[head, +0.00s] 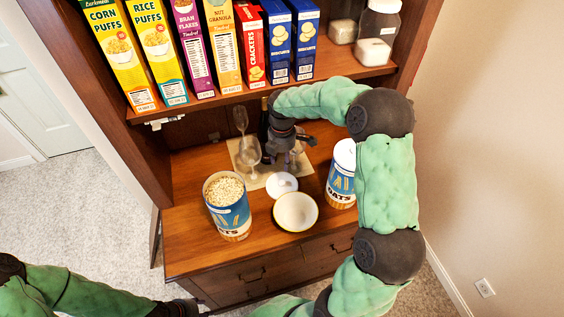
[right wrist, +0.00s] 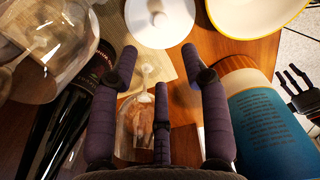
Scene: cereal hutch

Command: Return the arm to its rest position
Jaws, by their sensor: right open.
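My right gripper (head: 287,160) is over the counter of the hutch, its arm curving in from the right. In the right wrist view its fingers (right wrist: 160,65) are spread open with nothing between them. A round white lid (head: 281,184) lies flat on the counter just in front of the fingertips, and also shows in the right wrist view (right wrist: 160,20). My left arm enters at the lower left, and its dark gripper (head: 182,308) is low in front of the drawers. Its fingers show spread apart in the right wrist view (right wrist: 295,92).
Wine glasses (head: 249,152) and a dark bottle (right wrist: 60,125) stand close by the right gripper. An open oats can (head: 228,208), a bowl (head: 296,212) and a lidded oats can (head: 342,176) stand on the counter. Cereal boxes (head: 152,45) line the shelf (head: 215,100) above.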

